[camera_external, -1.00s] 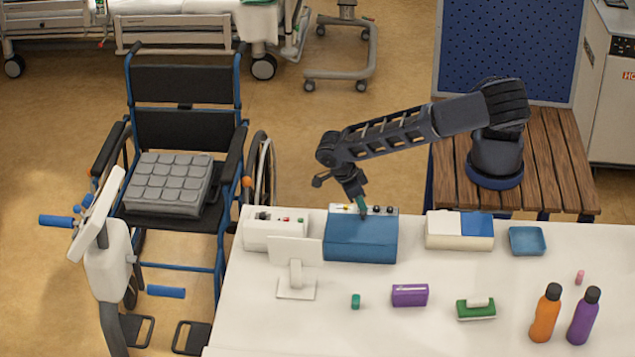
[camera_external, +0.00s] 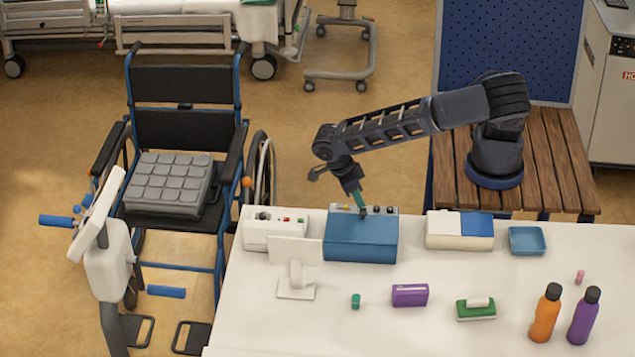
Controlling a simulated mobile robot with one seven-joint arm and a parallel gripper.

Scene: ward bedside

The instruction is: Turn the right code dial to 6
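A blue box (camera_external: 360,240) stands at the back edge of the white table, with a narrow pale panel (camera_external: 340,209) along its far side. Small dark and yellow parts (camera_external: 377,209) show on that panel; they may be dials, but no digits or pointers can be read. My gripper (camera_external: 361,209) points down at the panel, just left of these parts. A teal piece (camera_external: 358,197) shows at its end; I cannot tell if it is a finger or something held. The tip seems to be at or just above the panel; contact is unclear.
Left of the blue box are a white box (camera_external: 258,236) with small coloured parts and a white stand (camera_external: 296,288). A white and blue box (camera_external: 440,231) and a blue tray (camera_external: 541,241) stand to the right. Several small items and two bottles (camera_external: 546,315) are nearer the front.

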